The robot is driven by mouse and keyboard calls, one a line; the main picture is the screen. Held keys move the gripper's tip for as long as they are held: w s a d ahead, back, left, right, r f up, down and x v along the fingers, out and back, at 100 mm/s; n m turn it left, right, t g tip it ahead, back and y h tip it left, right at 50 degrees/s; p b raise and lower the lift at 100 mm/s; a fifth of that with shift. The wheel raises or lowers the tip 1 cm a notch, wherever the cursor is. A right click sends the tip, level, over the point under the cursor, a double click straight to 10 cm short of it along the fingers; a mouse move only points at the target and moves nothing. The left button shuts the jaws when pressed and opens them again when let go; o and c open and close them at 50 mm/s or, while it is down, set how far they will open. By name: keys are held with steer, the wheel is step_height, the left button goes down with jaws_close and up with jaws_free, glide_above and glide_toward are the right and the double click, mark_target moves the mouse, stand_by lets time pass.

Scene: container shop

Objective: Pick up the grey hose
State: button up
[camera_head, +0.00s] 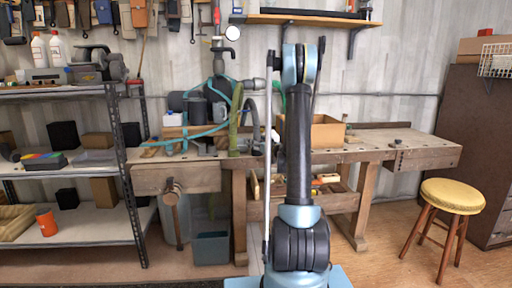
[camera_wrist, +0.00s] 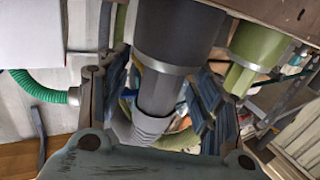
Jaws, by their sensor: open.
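The grey hose (camera_wrist: 160,92) fills the middle of the wrist view, with a dark thick cuff, a pale metal band and a lighter ribbed end. My gripper (camera_wrist: 154,98) is open, one finger on each side of the grey hose. I cannot tell whether either finger touches it. In the head view, a dark grey curved hose (camera_head: 251,104) shows at the workbench, left of my arm. My gripper is hidden behind my arm there.
An olive hose (camera_wrist: 255,50) hangs close to the right finger, and a green hose (camera_wrist: 32,88) is at the left. The workbench (camera_head: 180,177) carries a cardboard box (camera_head: 326,133). A metal shelf (camera_head: 60,167) stands left; a yellow stool (camera_head: 452,195) stands right.

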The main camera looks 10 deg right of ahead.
steer(key=c, duration=1.3)
steer(key=shift+c, duration=0.2)
